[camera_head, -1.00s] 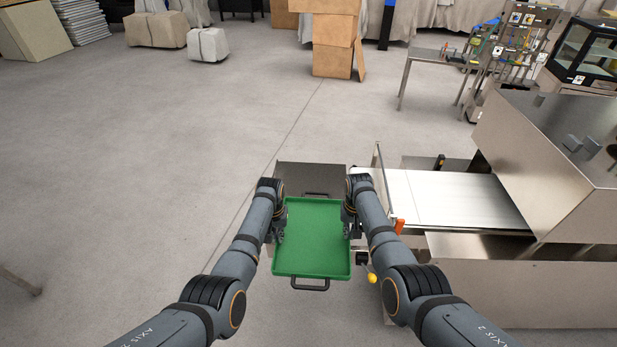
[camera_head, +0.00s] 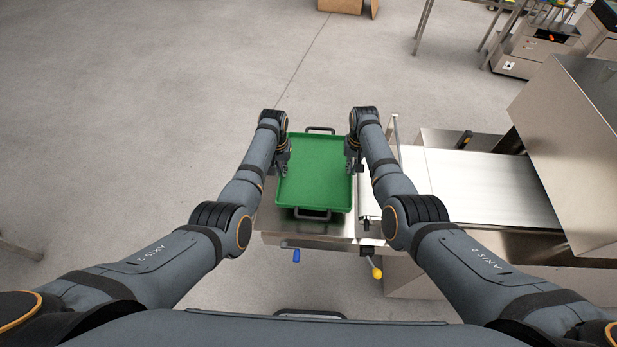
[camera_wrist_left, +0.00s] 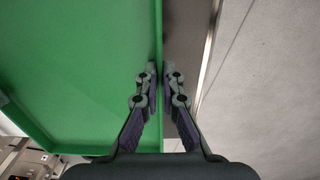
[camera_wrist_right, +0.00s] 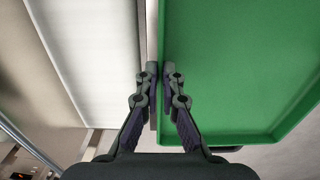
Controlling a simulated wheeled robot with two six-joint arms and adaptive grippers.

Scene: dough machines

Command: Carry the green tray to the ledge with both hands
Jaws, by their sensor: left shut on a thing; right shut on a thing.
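The green tray (camera_head: 314,172) is level, with a dark handle at its far end and another at its near end. It is over the steel ledge (camera_head: 268,222) at the end of the machine; whether it touches the ledge I cannot tell. My left gripper (camera_head: 283,168) is shut on the tray's left rim, which also shows in the left wrist view (camera_wrist_left: 158,40). My right gripper (camera_head: 354,165) is shut on the right rim, also seen in the right wrist view (camera_wrist_right: 163,40). The tray is empty and hides most of the ledge.
The white conveyor belt (camera_head: 485,190) and steel machine housing (camera_head: 575,150) stand to the right of the tray. A blue knob (camera_head: 296,255) and a yellow knob (camera_head: 376,272) stick out below the ledge's near side.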

